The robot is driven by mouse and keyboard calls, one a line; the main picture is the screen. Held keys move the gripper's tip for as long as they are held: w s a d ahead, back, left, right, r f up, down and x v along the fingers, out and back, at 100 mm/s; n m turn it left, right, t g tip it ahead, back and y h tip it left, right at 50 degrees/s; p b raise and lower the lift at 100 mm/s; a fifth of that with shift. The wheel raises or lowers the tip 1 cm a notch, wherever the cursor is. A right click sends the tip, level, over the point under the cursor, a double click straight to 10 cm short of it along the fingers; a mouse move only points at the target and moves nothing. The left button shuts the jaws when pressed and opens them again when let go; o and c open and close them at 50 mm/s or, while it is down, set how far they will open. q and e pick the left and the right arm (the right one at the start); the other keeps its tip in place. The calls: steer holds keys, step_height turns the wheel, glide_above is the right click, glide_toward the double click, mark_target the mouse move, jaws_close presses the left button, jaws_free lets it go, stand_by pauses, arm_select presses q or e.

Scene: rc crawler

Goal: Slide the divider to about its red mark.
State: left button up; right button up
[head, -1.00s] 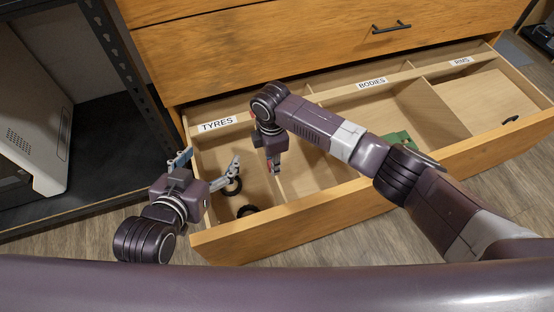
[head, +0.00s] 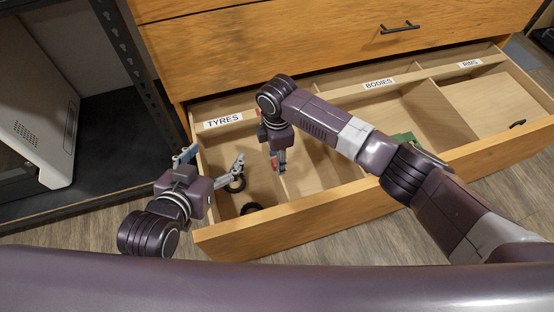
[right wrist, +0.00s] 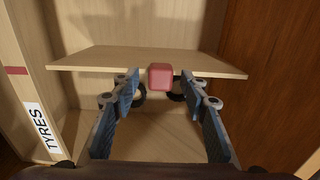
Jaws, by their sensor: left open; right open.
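The divider (right wrist: 90,60) is a thin pale wooden panel across the drawer, with a red block (right wrist: 160,77) at its middle. A dark red mark (right wrist: 16,70) is on the drawer's inner wall, left in the right wrist view, near the TYRES label (right wrist: 40,132). My right gripper (right wrist: 158,90) is open, its fingers on either side of the block; I cannot tell if they touch it. In the head view my right gripper (head: 278,162) is over the tyres side, partly hiding the divider. My left gripper (head: 212,166) is open at the drawer's left wall, one finger inside.
The open drawer (head: 330,205) has compartments labelled TYRES, BODIES and RIMS. Black tyres (head: 250,208) lie in the left compartment. A green body (head: 405,138) lies in the middle one, partly behind my right arm. A dark shelf frame (head: 125,60) stands at left.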

step_height(320, 180, up, 11)
steer(key=shift+f, duration=0.15)
stand_by(0.6)
